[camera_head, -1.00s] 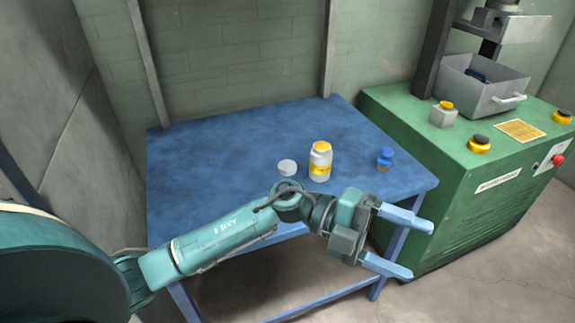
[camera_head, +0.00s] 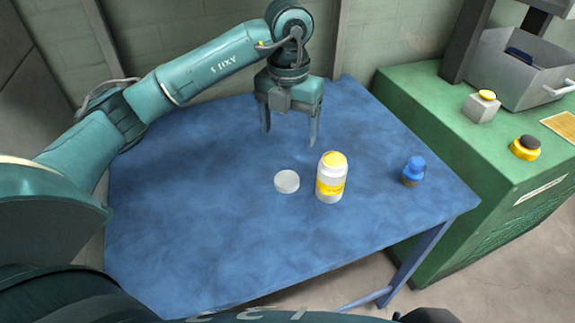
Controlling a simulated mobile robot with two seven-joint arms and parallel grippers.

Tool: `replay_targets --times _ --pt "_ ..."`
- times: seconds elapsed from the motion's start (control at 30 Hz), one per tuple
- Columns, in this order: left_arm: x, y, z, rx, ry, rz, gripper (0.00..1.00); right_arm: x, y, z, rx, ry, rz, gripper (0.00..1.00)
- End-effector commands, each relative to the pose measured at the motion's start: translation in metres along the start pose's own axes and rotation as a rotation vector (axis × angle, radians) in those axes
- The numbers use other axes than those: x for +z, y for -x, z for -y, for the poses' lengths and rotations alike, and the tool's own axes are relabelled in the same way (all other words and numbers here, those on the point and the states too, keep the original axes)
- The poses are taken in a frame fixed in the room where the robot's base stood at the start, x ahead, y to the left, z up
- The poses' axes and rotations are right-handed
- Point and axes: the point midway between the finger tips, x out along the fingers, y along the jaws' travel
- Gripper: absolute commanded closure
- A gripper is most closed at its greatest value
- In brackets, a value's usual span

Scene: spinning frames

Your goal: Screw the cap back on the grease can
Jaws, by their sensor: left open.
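The grease can (camera_head: 331,185), a white jar with a yellow label and a yellow top face, stands upright on the blue table. A flat whitish disc, apparently the cap (camera_head: 287,182), lies on the table just left of the can and apart from it. My left gripper (camera_head: 289,138) points down with its two fingers spread, empty, behind the cap and to the back left of the can. It touches neither. My right gripper is not in view.
A small blue-topped bottle (camera_head: 413,172) stands right of the can on the blue table (camera_head: 200,220). The table's left and front are clear. A green machine (camera_head: 420,110) with a grey bin (camera_head: 515,75) and buttons adjoins on the right. A wall closes the back.

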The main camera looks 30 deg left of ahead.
Motion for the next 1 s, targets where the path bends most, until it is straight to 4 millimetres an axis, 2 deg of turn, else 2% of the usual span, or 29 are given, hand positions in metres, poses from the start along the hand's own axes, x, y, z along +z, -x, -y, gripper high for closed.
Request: replay_targets --times 0.37,0.47,0.7,0.8,1.0 --pt "0.0 -0.002 0.0 0.002 0.0 -0.001 0.24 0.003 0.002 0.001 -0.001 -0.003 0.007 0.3" --pt "-0.001 -0.014 -0.001 0.003 0.001 -0.003 0.24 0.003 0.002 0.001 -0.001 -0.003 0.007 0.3" --pt "-0.001 -0.059 -0.001 0.002 0.0 -0.004 0.24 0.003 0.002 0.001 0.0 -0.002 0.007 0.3" --pt "-0.001 -0.072 0.0 0.001 0.001 -0.002 0.24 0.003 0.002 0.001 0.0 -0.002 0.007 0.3" --pt "0.0 -0.08 0.0 0.001 -0.001 0.001 0.24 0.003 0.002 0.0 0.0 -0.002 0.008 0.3"
